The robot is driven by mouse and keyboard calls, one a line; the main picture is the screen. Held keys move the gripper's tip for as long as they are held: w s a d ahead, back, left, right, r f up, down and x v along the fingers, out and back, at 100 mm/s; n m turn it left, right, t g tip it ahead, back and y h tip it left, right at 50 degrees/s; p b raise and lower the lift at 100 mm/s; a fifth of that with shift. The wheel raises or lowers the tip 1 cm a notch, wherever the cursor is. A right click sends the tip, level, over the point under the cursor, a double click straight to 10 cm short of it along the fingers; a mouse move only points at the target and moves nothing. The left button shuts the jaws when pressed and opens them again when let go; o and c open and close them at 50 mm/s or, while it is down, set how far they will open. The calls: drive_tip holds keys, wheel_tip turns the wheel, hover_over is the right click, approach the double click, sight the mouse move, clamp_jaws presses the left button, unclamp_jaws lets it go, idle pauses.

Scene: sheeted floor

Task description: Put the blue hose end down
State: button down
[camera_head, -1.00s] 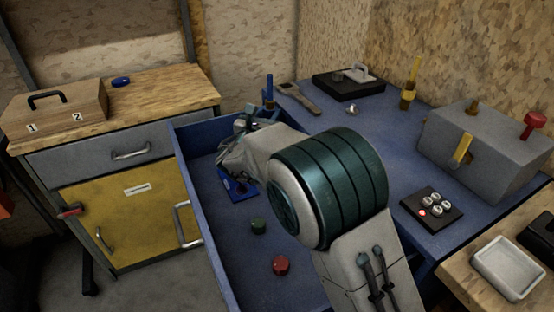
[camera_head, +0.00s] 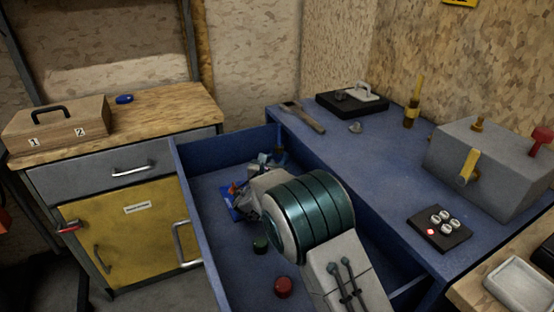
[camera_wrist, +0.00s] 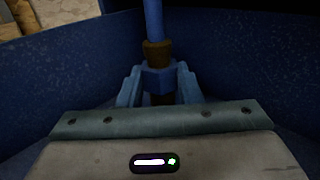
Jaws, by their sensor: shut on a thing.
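The blue hose end is an upright blue tube (camera_wrist: 154,22) with a brown collar and a blue hex-shaped piece below it in the wrist view. My gripper (camera_wrist: 159,86) is shut on it at the hex part, one finger on each side. The hose end's foot is hidden behind my wrist, so I cannot tell whether it touches the floor of the drawer. In the head view my gripper (camera_head: 266,159) is down inside the blue drawer (camera_head: 187,172), near its back wall, and the hose end is hard to make out against the blue.
In the drawer are a small blue item (camera_head: 233,211), a green cap (camera_head: 260,243) and a red cap (camera_head: 283,287). The blue bench (camera_head: 340,160) at right holds a wrench (camera_head: 303,116), a yellow-topped hose end (camera_head: 412,110) and a grey box (camera_head: 480,160). A wooden toolbox (camera_head: 57,128) stands at left.

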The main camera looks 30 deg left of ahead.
drive_tip(key=shift+r, duration=0.1)
drive_tip(key=shift+f+b, duration=0.65)
drive_tip(key=c, duration=1)
unclamp_jaws()
drive_tip(key=shift+c, duration=0.2)
drive_tip(key=shift+r, duration=0.1)
drive_tip(key=shift+r+p, duration=0.2)
drive_tip(key=shift+p, duration=0.15)
drive_tip(key=s, duration=0.4)
drive_tip(key=s+d, duration=0.1)
drive_tip(key=s, duration=0.3)
drive_tip(key=s+p, duration=0.1)
drive_tip(key=s, duration=0.3)
drive_tip(key=shift+d+r, duration=0.2)
drive_tip(key=shift+r, duration=0.15)
